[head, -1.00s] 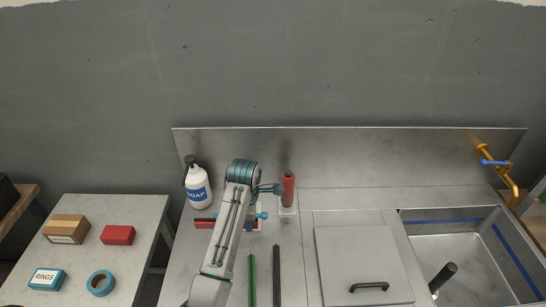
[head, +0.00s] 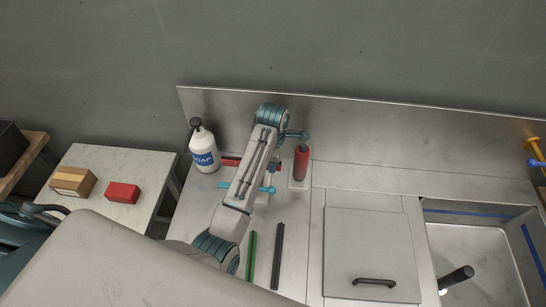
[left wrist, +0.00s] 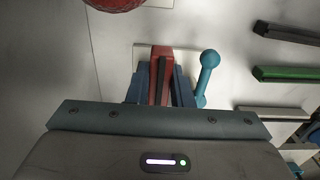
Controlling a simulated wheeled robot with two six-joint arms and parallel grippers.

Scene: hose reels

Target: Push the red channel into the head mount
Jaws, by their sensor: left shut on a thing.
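The red channel (head: 230,161) lies at the back of the steel counter, partly covered by my left arm in the head view. In the left wrist view, the red channel (left wrist: 161,52) is seen end-on with a dark groove, between the blue fingers of my left gripper (left wrist: 160,88), which is shut on it. A pale plate (left wrist: 142,60), perhaps the head mount, shows behind the channel. A teal ball-ended lever (left wrist: 207,75) stands right beside the gripper. The channel's fit in the mount is hidden. My right gripper is not in view.
A soap bottle (head: 203,147) stands left of the channel, a red cylinder (head: 301,161) right of it. A green bar (head: 250,260) and dark bar (head: 278,256) lie in front. A lidded panel (head: 370,250) and sink (head: 480,245) are at right. A side table holds boxes.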

